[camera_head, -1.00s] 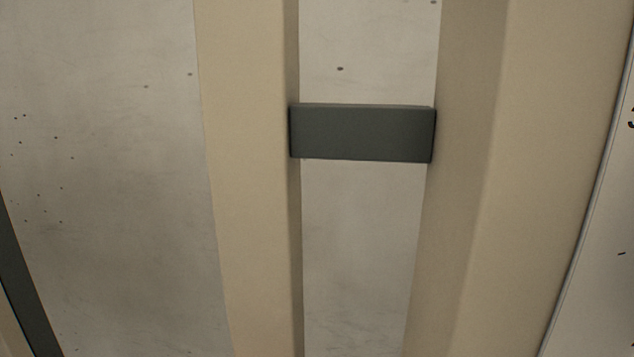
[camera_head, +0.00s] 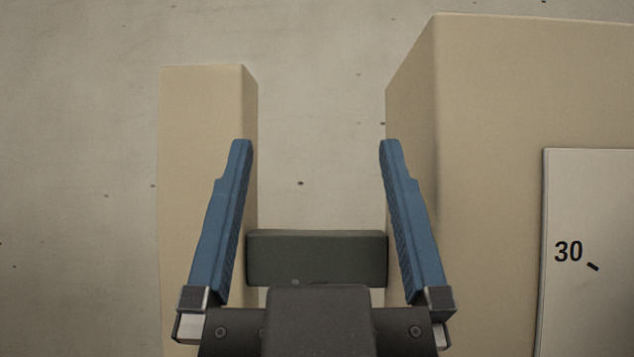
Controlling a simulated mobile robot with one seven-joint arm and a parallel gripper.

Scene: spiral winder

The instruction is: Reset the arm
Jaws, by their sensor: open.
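The dark gripper body covers the bottom centre. A dark grey-green crossbar (camera_head: 316,248) lies between two beige blocks and shows between the fingers, just above the gripper body. Part of the crossbar's lower edge is hidden by the gripper. I cannot tell how far the fingers are from the blocks.
A narrow beige block (camera_head: 195,150) stands on the left and a wider beige block (camera_head: 500,90) on the right. A pale panel (camera_head: 590,200) marked "30" is on the right block. The speckled grey surface (camera_head: 80,120) is clear on the left and at the top.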

